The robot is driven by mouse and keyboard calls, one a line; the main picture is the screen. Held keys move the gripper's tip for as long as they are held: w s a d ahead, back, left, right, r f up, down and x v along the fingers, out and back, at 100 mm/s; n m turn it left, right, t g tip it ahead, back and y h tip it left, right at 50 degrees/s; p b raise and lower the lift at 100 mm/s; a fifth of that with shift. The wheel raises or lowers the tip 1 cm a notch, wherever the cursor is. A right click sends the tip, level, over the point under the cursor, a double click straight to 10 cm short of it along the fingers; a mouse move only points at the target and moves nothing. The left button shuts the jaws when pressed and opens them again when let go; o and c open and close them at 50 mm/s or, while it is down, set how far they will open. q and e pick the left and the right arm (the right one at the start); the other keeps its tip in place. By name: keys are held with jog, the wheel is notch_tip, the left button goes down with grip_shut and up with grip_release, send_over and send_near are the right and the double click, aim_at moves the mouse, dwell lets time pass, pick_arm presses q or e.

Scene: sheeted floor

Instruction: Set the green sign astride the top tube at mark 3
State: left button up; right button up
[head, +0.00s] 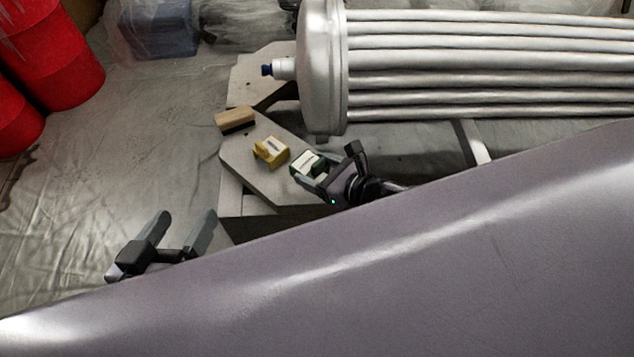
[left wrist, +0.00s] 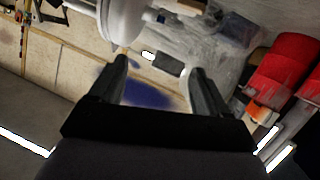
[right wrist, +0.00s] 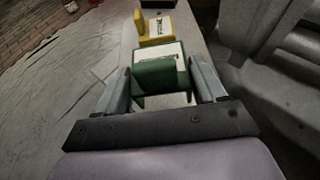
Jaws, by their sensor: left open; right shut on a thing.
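The green sign (head: 306,163) has a white label and is over the grey bench board, between the fingers of my right gripper (head: 318,178). In the right wrist view the sign (right wrist: 158,78) sits between both fingertips (right wrist: 163,85), and the gripper is shut on it. I cannot tell whether the sign still touches the board. The top tube (head: 490,17) is the uppermost of several pale tubes in a bundle at the upper right. No mark numbers are readable. My left gripper (head: 178,235) is open and empty at the lower left; its fingers show in the left wrist view (left wrist: 155,85).
A yellow sign (head: 271,151) and a tan-and-black block (head: 235,120) stand on the board (head: 262,185). The bundle's round end plate (head: 322,70) has a blue-tipped nozzle. Red drums (head: 50,55) stand far left. The sheeted floor (head: 130,140) between is clear.

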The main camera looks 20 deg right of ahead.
notch_tip(320, 180, down, 3)
jog(key=shift+f+b, duration=0.1)
jog(key=shift+b, duration=0.65)
jog(key=shift+f, duration=0.35)
pick_arm(q)
jog(key=shift+s+a+m+t+y, duration=0.2)
jog(key=shift+a+m+t+y, duration=0.1)
jog(key=shift+a+t, duration=0.3)
jog(key=shift+a, duration=0.1)
pick_arm(e)
jog(key=shift+f, duration=0.2)
jog(key=o, duration=1.1)
pick_arm(q)
jog(key=shift+r, duration=0.1)
pick_arm(e)
jog(key=shift+r, duration=0.15)
